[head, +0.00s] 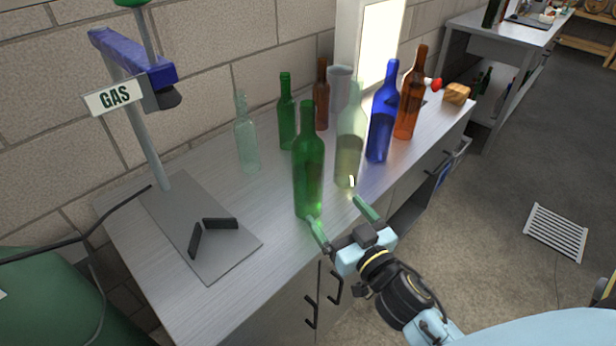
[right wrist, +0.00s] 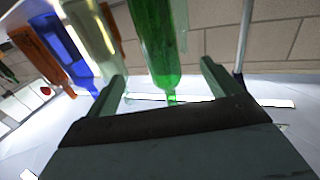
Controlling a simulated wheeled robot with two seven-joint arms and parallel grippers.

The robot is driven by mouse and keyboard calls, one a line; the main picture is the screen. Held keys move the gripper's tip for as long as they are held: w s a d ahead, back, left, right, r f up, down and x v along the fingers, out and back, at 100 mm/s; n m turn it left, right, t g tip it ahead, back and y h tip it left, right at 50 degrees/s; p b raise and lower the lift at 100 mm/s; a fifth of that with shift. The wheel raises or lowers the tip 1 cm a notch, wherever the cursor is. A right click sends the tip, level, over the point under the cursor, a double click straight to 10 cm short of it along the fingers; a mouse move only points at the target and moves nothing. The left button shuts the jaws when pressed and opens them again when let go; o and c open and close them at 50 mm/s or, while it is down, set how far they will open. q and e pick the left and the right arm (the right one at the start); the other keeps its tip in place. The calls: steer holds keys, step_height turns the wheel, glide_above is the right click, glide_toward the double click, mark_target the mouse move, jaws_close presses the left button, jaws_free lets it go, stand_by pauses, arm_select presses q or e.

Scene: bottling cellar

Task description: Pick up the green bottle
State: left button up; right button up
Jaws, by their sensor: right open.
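A tall green bottle (head: 308,170) stands upright near the front edge of the bench. A second, smaller green bottle (head: 287,115) stands behind it, close to the wall. My right gripper (head: 334,208) is open and empty, low at the bench front edge. One fingertip overlaps the tall green bottle's base in the head view; the other points at the clear bottle's side. In the right wrist view the green bottle (right wrist: 155,45) shows between the two fingers. I cannot tell whether it is between the tips or just beyond them. My left gripper is not in view.
A pale clear bottle (head: 349,150) stands close right of the tall green one, then a blue bottle (head: 381,115) and an amber bottle (head: 410,100). A pale bottle (head: 246,140) stands left. The gas stand's base plate (head: 205,245) fills the bench's left.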

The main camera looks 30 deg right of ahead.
mark_target(314, 185)
steer(key=w, duration=0.7)
steer(key=shift+w+a+r, duration=0.1)
steer(key=shift+w+a, duration=0.05)
steer(key=shift+w, duration=3)
steer(key=c, duration=1.4)
